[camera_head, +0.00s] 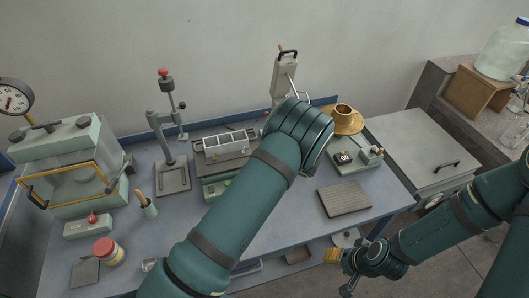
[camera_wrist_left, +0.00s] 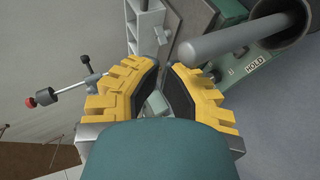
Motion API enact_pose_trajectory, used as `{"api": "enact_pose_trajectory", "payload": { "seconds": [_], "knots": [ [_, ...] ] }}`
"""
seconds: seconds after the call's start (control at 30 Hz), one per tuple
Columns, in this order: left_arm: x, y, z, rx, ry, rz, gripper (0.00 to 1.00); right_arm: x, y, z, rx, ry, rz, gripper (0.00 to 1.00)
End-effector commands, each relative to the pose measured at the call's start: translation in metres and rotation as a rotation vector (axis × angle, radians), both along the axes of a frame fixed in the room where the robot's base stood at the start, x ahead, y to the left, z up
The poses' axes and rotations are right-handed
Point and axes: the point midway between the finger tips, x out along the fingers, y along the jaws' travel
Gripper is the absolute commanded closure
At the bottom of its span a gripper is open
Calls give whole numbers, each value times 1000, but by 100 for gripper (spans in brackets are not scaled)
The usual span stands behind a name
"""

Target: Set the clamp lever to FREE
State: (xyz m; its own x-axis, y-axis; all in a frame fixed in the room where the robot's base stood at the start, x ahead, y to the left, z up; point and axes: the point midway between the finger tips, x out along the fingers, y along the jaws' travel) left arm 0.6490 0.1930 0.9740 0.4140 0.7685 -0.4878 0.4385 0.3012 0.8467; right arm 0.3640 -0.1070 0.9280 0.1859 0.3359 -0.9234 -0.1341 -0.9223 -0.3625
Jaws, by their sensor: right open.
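In the left wrist view a thick grey bar (camera_wrist_left: 222,40), probably the clamp lever, reaches from a dark round part to the upper right of my left gripper (camera_wrist_left: 162,78). The green base beneath it bears a HOLD label (camera_wrist_left: 255,64); no FREE label is readable. The left gripper's yellow fingers are apart, with the bar's near end beyond the right finger; contact cannot be told. In the head view my left arm hides this gripper and the lever. My right gripper (camera_head: 340,270) is open near the bench's front edge.
A rack (camera_head: 225,143) stands left of my left forearm, with a lever stand (camera_head: 170,140) further left. Behind stands a tall pale device (camera_head: 285,78). Bare bench surrounds the pad.

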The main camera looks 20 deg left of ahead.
Motion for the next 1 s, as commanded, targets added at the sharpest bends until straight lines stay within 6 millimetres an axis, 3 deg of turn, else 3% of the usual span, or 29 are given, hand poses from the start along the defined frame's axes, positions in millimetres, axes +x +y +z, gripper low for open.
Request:
{"api": "enact_pose_trajectory", "payload": {
  "seconds": [0.03, 0.13, 0.5, 1.0],
  "knots": [
    [-3, -3, 15, 0, 0, -1, 100, 1, 0, 13, 1, -1, 1, 53],
    [1, -13, 31, -4, -6, 1, 100, 1, 0, 4, 1, -1, 1, 53],
    [7, -39, 88, -2, -3, 1, 100, 0, 0, 3, 0, 1, 1, 53],
    [7, -43, 97, 0, 0, 1, 100, 0, 0, 3, 0, 1, 1, 53]
  ]
}}
